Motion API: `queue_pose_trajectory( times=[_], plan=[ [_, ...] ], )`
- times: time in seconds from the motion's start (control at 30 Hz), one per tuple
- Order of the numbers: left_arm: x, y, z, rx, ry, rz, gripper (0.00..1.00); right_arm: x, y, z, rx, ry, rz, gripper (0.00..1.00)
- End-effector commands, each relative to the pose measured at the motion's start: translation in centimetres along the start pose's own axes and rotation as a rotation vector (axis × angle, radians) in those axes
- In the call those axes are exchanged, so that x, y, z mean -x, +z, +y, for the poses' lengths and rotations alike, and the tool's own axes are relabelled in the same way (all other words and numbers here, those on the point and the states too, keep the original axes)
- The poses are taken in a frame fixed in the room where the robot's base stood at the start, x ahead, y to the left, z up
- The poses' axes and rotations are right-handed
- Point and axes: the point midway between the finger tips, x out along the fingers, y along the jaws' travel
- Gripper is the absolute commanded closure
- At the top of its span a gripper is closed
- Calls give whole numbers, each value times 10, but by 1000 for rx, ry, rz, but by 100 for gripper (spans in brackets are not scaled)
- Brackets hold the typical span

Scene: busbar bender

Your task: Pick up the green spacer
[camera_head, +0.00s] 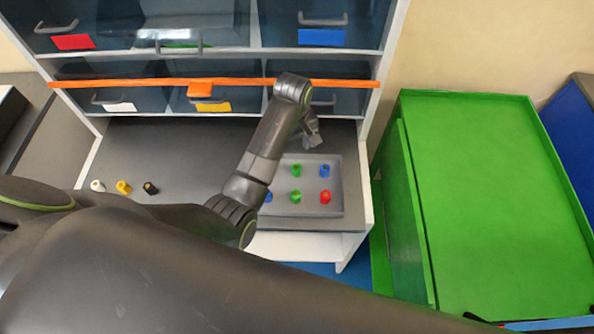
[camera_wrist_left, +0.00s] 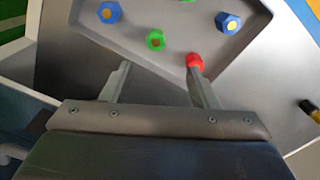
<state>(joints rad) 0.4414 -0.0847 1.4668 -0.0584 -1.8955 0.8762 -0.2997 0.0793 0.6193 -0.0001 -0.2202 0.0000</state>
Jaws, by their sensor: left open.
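Two green spacers stand in the grey tray (camera_head: 310,208), a far one (camera_head: 296,170) and a near one (camera_head: 295,197). My left gripper (camera_head: 312,140) is over the tray's far edge, beyond the far green spacer. In the left wrist view my left gripper (camera_wrist_left: 158,72) is open and empty. A green spacer (camera_wrist_left: 156,40) stands ahead of the gap between its fingers, apart from them. A red spacer (camera_wrist_left: 194,60) lies right at the tip of the right-hand finger; whether they touch I cannot tell. My right gripper is not in view.
Blue spacers (camera_head: 324,170) and a red spacer (camera_head: 325,197) share the tray. White, yellow and black spacers (camera_head: 150,188) stand on the table at left. An orange bar (camera_head: 230,82) crosses the drawers behind. A green cart (camera_head: 490,190) stands at right.

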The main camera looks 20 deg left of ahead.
Motion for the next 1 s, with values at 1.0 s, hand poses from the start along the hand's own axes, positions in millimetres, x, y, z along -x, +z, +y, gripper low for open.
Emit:
queue_pose_trajectory(
  times=[1.0],
  plan=[
    [-112,3,8,-1,0,0,46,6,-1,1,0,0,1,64]
  ],
)
